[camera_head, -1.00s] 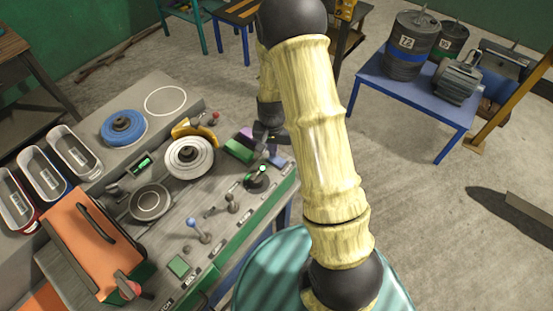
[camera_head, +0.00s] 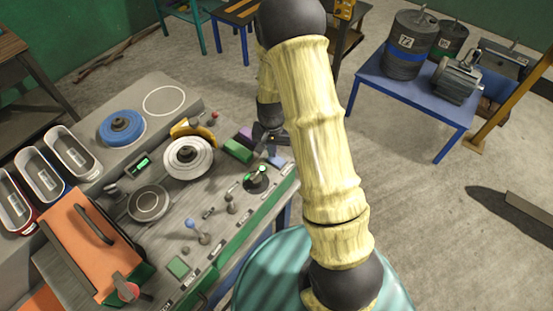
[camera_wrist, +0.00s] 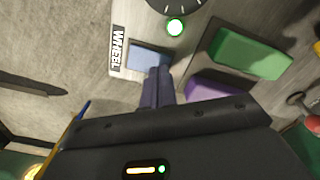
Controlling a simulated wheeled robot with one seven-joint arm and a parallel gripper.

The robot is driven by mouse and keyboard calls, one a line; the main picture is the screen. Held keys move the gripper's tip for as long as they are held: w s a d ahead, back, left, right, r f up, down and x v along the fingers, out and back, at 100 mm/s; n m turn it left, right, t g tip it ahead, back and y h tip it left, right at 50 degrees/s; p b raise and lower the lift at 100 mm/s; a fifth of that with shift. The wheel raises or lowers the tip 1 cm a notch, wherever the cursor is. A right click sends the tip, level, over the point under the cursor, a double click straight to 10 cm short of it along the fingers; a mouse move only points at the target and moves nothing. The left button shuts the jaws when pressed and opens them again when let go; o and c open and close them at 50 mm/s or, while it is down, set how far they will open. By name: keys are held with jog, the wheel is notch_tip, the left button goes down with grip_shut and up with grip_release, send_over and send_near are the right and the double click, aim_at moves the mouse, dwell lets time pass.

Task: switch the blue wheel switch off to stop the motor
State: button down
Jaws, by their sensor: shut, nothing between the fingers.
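The blue wheel switch (camera_wrist: 150,57) lies beside the white WHEEL label (camera_wrist: 117,47) in the wrist view. In the head view the blue switch (camera_head: 277,162) is at the right edge of the bench panel. My gripper (camera_wrist: 158,72) is shut and empty. Its fingertips overlap the near edge of the switch in the wrist view; I cannot tell whether they touch it. The gripper (camera_head: 272,142) is small and dark in the head view, just behind the switch. A green lamp (camera_wrist: 175,27) glows near the dial. The pale grinding wheel (camera_head: 188,157) sits on the bench.
A green block (camera_wrist: 250,52) and a purple block (camera_wrist: 213,89) are close to the fingers. A black dial (camera_head: 257,179) and upright levers, one with a blue knob (camera_head: 191,223), stand on the panel. A blue table (camera_head: 408,97) with drums and a motor is at right.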

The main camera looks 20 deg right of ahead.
jog(key=shift+f+b, duration=0.4)
jog(key=shift+f, duration=0.15)
dwell(0.4)
jog(key=shift+r+p, duration=2.6)
jog(key=shift+r, duration=0.95)
jog(key=s+r+n+t+b, duration=0.2)
jog(key=s+r+n+b, duration=0.2)
jog(key=s, duration=1)
notch_tip(320, 180, up, 5)
jog(key=b, duration=0.3)
jog(key=shift+s+n+t, duration=0.2)
jog(key=shift+n+t, duration=0.1)
jog(key=shift+n, duration=0.1)
